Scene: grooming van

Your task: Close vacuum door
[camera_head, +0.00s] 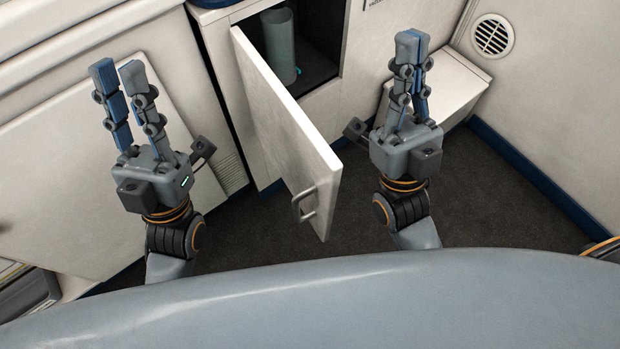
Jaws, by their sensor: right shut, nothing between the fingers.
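The vacuum door (285,115) is a white cabinet panel standing wide open, swung out toward me, with a grey bar handle (305,203) near its lower free end. Behind it the cabinet's dark inside (318,50) shows, with a grey-green cylinder (279,45) standing in it. My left gripper (117,70) is open and empty, to the left of the door over a white panel. My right gripper (411,45) is shut and empty, to the right of the door. Neither gripper appears to touch the door or its handle.
A low white box or step (455,85) stands at the right of the cabinet, behind my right gripper. A round vent (492,36) is on the right wall. Dark floor (500,200) lies clear at the right. A white panel (90,170) is at the left.

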